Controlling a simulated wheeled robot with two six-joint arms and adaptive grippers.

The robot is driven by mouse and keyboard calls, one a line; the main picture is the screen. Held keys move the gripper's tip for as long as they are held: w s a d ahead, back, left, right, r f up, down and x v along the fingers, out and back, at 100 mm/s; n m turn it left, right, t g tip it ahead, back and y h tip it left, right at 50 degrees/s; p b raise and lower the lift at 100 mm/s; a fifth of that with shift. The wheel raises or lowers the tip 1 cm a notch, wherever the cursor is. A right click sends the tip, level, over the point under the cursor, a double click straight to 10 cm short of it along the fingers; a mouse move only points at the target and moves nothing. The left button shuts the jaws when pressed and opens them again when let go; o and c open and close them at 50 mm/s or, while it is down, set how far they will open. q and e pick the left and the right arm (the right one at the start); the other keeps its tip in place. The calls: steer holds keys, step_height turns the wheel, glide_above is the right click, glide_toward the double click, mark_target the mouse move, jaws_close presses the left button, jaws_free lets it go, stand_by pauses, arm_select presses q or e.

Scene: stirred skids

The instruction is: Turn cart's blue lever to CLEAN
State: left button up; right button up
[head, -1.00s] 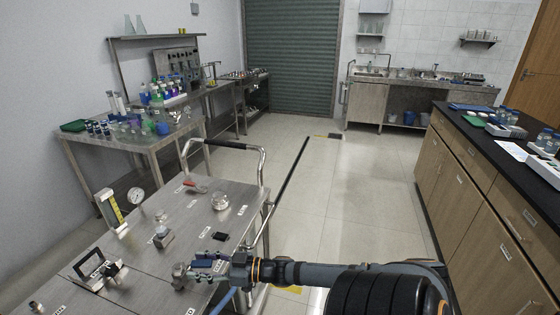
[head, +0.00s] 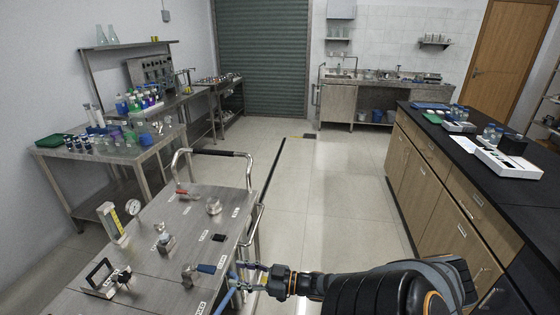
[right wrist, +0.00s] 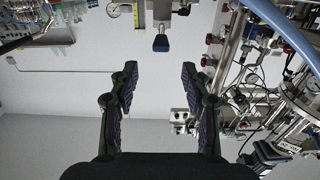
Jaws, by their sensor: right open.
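The cart's blue lever (head: 206,268) sticks out to the right from a metal valve body (head: 188,273) near the cart's right edge. It also shows in the right wrist view (right wrist: 161,43), top centre, beyond the fingertips. My right gripper (head: 238,275) is just right of the lever's end, apart from it. Its fingers are open and empty in the right wrist view (right wrist: 158,74), and the lever lies in line with the gap between them. Small white labels lie around the valve; I cannot read them surely. My left gripper is not in view.
The steel cart top (head: 150,258) also carries a red lever (head: 182,191), a gauge (head: 133,207), a black-handled fitting (head: 101,277) and a black block (head: 219,238). A blue hose (head: 224,302) runs near my gripper. A dark-topped counter (head: 480,165) stands right; floor between is clear.

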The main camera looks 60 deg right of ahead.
steer(key=s+d+f+m+g+h+b, duration=0.1)
steer(key=s+d+f+g+h, duration=0.1)
steer(key=f, duration=1)
steer(key=s+d+f+m+g+h, duration=0.2)
steer(key=s+d+f+h, duration=0.3)
steer(key=f, duration=0.6)
steer(key=shift+d+f+g+h+b, duration=0.35)
steer(key=shift+d+f+g+h, duration=0.05)
steer(key=shift+d, duration=0.75)
